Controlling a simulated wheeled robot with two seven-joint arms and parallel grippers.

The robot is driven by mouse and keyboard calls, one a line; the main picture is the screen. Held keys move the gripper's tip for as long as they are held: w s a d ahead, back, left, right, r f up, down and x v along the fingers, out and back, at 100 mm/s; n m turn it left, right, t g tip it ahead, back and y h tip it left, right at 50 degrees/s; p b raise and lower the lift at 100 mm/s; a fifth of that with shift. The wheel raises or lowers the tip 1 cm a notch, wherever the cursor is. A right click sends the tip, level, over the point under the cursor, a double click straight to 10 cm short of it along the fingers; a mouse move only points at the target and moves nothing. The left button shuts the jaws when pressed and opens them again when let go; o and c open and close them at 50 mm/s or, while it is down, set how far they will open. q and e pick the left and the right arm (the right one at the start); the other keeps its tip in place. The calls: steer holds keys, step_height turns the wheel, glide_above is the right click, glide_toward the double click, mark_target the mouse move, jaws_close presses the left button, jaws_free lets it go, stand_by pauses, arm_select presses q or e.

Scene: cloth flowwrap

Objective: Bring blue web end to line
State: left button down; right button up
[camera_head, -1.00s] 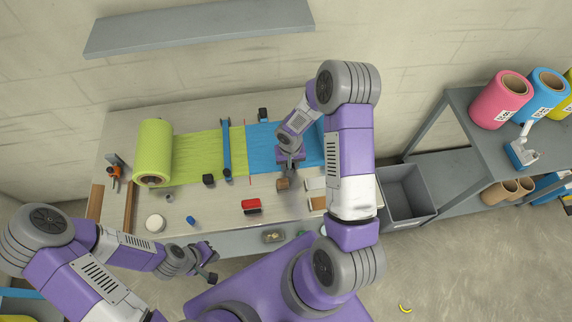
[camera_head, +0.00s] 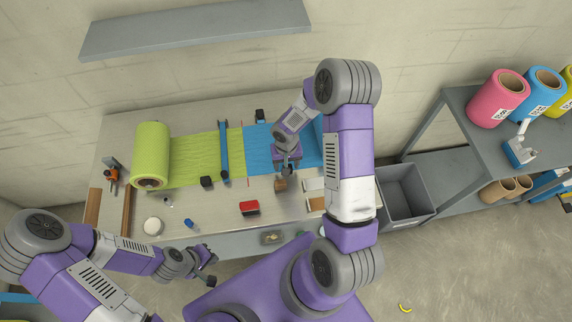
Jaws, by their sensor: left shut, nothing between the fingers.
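The blue web (camera_head: 259,148) lies flat on the table, its left end close to the short red line mark (camera_head: 242,124); I cannot tell the exact gap. The yellow-green web (camera_head: 195,158) runs from its roll (camera_head: 151,150) under a blue bar (camera_head: 224,151) toward that same place. My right gripper (camera_head: 287,169) points down over the front part of the blue web; its fingertips are too small to judge, and my arm hides the web's right part. My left gripper (camera_head: 212,266) is shut and empty, in front of the table, away from the webs.
A red block (camera_head: 249,208), a black block (camera_head: 206,182), a brown block (camera_head: 281,185), a white round item (camera_head: 153,226) and a small blue item (camera_head: 191,224) stand on the table (camera_head: 222,205). A grey bin (camera_head: 404,195) and a shelf with rolls are at right.

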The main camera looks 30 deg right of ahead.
arm_select(q)
steer(key=shift+r, duration=0.15)
arm_select(e)
step_height(320, 180, up, 6)
steer(key=shift+a+r, duration=0.1)
steer(key=shift+s, duration=0.1)
stand_by(0.4)
